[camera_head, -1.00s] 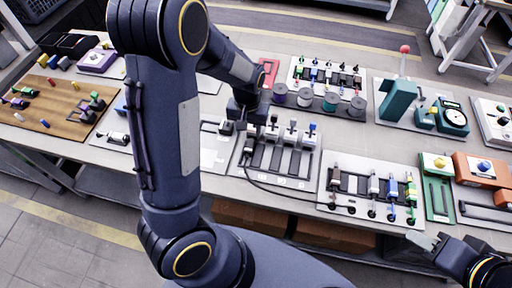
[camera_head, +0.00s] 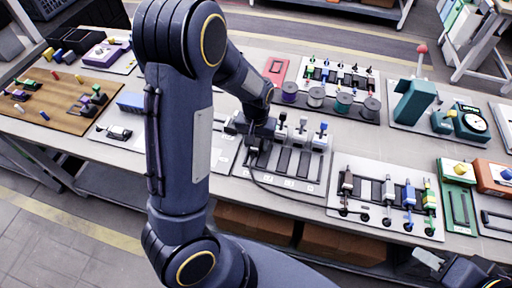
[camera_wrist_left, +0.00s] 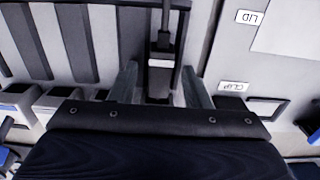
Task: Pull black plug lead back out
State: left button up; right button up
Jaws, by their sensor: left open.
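The black plug (camera_wrist_left: 160,75) sits at the end of its slot in the left wrist view, with its black lead (camera_wrist_left: 170,20) running up the picture. My left gripper (camera_wrist_left: 158,88) is open, with one finger on each side of the plug and a visible gap to each. In the head view the left gripper (camera_head: 254,140) is low over the left end of the slotted panel (camera_head: 250,183) and partly hides the plug. The black lead (camera_head: 285,194) curves from there to the right-hand panel (camera_head: 385,229). My right gripper (camera_head: 430,259) is at the lower right, partly cut off, its jaws unclear.
Grey, white and blue plugs stand along the slotted panel's back. The right-hand panel holds several coloured plugs (camera_head: 409,193). Behind stand spools (camera_head: 316,98) and a teal press (camera_head: 412,102). A wooden board (camera_head: 60,105) lies at the left.

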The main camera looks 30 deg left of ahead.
pick_arm(q)
grip_shut()
jog(key=shift+s, duration=0.2)
jog(key=shift+s+d, duration=0.15)
jog(key=shift+s, duration=0.35)
jog(key=shift+s, duration=0.1)
jog(key=shift+s+d, duration=0.1)
jog(key=shift+s, duration=0.35)
